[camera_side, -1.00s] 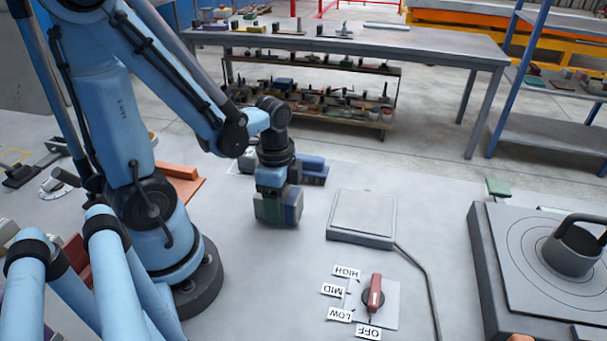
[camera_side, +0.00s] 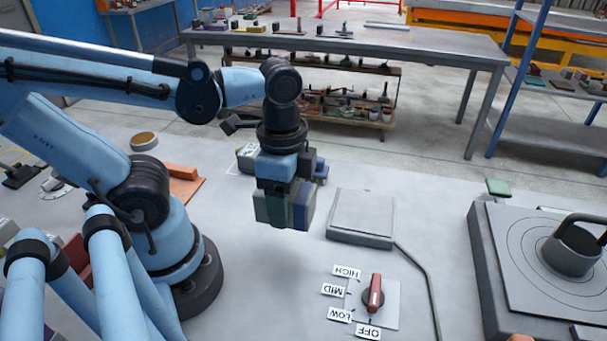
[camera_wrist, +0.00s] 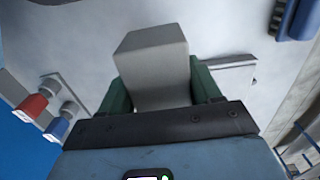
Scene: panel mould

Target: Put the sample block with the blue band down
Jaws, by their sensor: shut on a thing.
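My gripper (camera_side: 284,208) is shut on the sample block, left of the grey square plate in the side view. The block (camera_wrist: 153,65) shows in the wrist view as a plain grey body between two green jaws. Its band is not visible there. In the side view a blue face (camera_side: 301,205) shows at the right of the green jaw; I take it as part of the block. The block appears to hang above the bench, with a soft shadow below it. Its underside is hidden.
The grey raised plate (camera_side: 362,215) stands just right of my gripper. A red-handled dial (camera_side: 374,296) with labels is nearer the camera. A grey unit with a handled pot (camera_side: 572,250) is at the right. Bench in front of my gripper is clear.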

